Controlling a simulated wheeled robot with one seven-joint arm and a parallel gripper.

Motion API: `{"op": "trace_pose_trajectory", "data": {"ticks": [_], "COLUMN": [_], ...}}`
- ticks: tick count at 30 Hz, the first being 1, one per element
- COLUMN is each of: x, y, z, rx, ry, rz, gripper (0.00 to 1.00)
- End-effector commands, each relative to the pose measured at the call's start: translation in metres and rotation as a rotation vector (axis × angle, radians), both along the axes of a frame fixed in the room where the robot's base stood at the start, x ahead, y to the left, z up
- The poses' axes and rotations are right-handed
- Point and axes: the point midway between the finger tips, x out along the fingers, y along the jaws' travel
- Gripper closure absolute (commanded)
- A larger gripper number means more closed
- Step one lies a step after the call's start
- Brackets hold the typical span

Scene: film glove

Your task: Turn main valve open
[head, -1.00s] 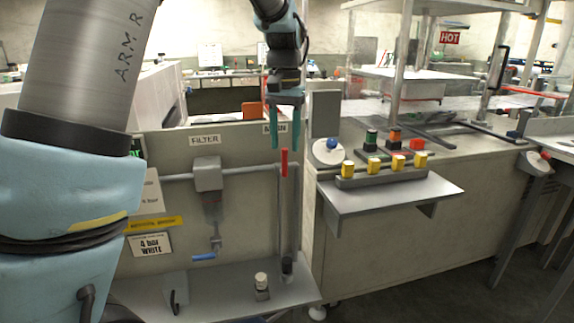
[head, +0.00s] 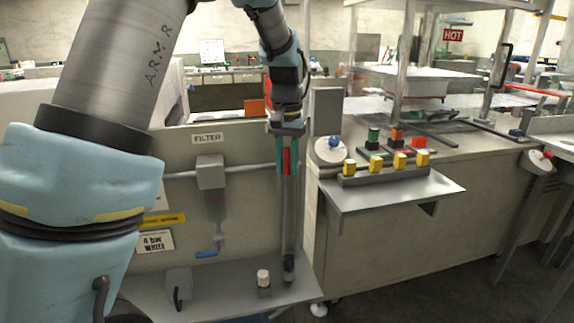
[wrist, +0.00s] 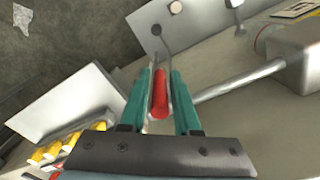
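The main valve's red handle (head: 286,160) hangs upright on the vertical pipe at the right end of the grey panel. My gripper (head: 287,168) points down over it, with one teal finger on each side. In the wrist view the red handle (wrist: 160,93) lies between the two teal fingers (wrist: 160,85). Narrow gaps seem to show beside it, so the fingers look open around it rather than clamped. My gripper and wrist hide the label above the valve.
Left on the panel are a filter unit (head: 211,172) and a blue lever (head: 206,254). A shelf with several yellow-capped parts (head: 400,160) and a round dial with a blue knob (head: 331,149) stand close on the right. A white-topped knob (head: 263,277) sits below.

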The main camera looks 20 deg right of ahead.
Motion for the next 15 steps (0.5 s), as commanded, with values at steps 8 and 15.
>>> {"op": "trace_pose_trajectory", "data": {"ticks": [8, 15], "x": [-0.0004, -0.0007], "y": [-0.0006, -0.0012], "z": [0.0003, 0.0004], "rx": [-0.001, -0.002], "ry": [0.001, 0.001], "rz": [-0.001, -0.002], "gripper": [1.00, 1.00]}}
